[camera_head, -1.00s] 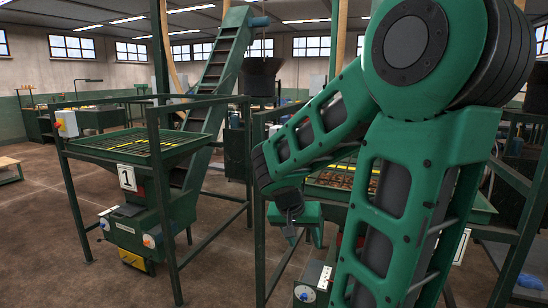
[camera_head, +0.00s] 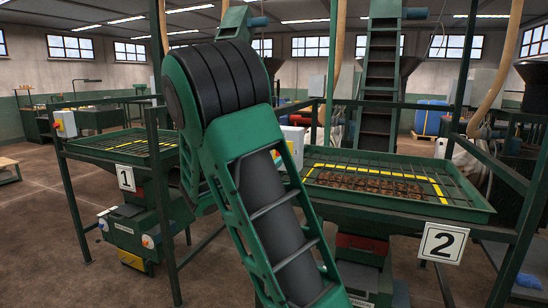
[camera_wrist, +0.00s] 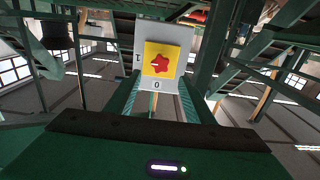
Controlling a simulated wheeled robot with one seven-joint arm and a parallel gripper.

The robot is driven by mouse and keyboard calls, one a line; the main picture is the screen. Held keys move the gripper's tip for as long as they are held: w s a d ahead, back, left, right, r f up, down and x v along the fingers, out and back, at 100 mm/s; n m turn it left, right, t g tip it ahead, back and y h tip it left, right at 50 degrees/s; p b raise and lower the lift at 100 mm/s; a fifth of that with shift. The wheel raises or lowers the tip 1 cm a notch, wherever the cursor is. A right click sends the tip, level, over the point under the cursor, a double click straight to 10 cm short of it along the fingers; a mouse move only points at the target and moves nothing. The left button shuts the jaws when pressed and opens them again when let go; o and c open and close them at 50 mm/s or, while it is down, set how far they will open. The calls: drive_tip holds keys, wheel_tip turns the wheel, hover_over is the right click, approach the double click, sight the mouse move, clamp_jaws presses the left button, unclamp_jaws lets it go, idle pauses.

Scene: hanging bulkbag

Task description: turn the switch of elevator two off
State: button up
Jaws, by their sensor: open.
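The switch of elevator two is a red star-shaped knob (camera_wrist: 158,64) on a yellow plate (camera_wrist: 175,52), on a light grey box (camera_wrist: 123,32) in the wrist view. A "0" label sits below the knob and a "1" to its left. I cannot tell which mark the knob points to. My gripper (camera_wrist: 158,92) is open, its green fingers either side of the lower part of the plate; contact is unclear. In the head view the box (camera_head: 294,140) shows partly behind my arm, which hides my gripper. The number 2 sign (camera_head: 443,243) hangs on the elevator two frame.
The grated hopper tray of elevator two (camera_head: 470,208) stands right of my arm, with green frame posts around it. Elevator one, with its number 1 sign (camera_head: 126,178) and its own switch box (camera_head: 65,124), stands at left. Open floor (camera_head: 45,230) lies at far left.

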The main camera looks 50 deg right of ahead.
drive_tip(key=x, duration=0.7)
drive_tip(key=shift+d, duration=0.2)
